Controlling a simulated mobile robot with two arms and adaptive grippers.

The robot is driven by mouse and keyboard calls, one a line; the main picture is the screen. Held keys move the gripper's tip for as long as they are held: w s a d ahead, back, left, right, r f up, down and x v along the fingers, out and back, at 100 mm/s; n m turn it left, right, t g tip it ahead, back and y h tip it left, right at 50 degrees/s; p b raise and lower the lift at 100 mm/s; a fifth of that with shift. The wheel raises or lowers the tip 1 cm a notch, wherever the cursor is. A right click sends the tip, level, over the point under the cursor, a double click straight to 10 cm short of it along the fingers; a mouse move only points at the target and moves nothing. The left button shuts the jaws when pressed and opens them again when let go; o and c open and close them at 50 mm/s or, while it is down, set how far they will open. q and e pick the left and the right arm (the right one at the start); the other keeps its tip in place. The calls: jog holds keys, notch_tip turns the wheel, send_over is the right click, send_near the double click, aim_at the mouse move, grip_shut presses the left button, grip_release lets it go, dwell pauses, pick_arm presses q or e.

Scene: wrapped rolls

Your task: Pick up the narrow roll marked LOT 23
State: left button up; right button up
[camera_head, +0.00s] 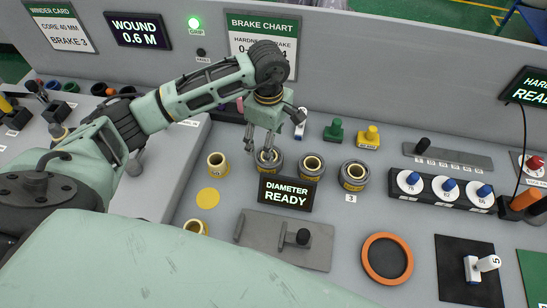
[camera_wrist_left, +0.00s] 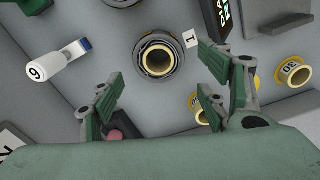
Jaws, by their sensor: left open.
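Three grey wrapped rolls with yellow cores stand in a row on the bench: a left one (camera_head: 268,163), a middle one (camera_head: 311,170) and a right one (camera_head: 354,177). The lot markings are too small to read, so I cannot tell which is LOT 23. My left gripper (camera_head: 258,149) is open and empty, pointing down at the left roll. In the left wrist view, a wrapped roll (camera_wrist_left: 176,72) beside a card numbered 1 (camera_wrist_left: 190,39) lies ahead of the open fingers of that gripper (camera_wrist_left: 160,80). My right gripper is not in view.
A DIAMETER READY display (camera_head: 287,191) stands in front of the rolls. Yellow cores (camera_head: 217,163) stand to the left. Behind are green (camera_head: 334,131) and yellow (camera_head: 369,137) knobbed pieces. A grey fixture (camera_head: 265,240) and an orange ring (camera_head: 387,240) lie in front.

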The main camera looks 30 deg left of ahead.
pick_arm(q)
jog(key=f, duration=0.3)
jog(key=shift+w+f+p, duration=0.25)
jog(key=shift+w+p, duration=0.05)
jog(key=shift+w, duration=0.1)
jog(key=shift+s+f+p, duration=0.1)
jog(key=shift+f+p, duration=0.2)
jog(key=shift+p, duration=0.05)
jog(key=f+p, duration=0.2)
jog(key=f, duration=0.2)
jog(key=shift+a+f, duration=0.2)
jog(key=shift+f, duration=0.2)
jog(key=shift+r, duration=0.1)
jog(key=c, duration=1.1)
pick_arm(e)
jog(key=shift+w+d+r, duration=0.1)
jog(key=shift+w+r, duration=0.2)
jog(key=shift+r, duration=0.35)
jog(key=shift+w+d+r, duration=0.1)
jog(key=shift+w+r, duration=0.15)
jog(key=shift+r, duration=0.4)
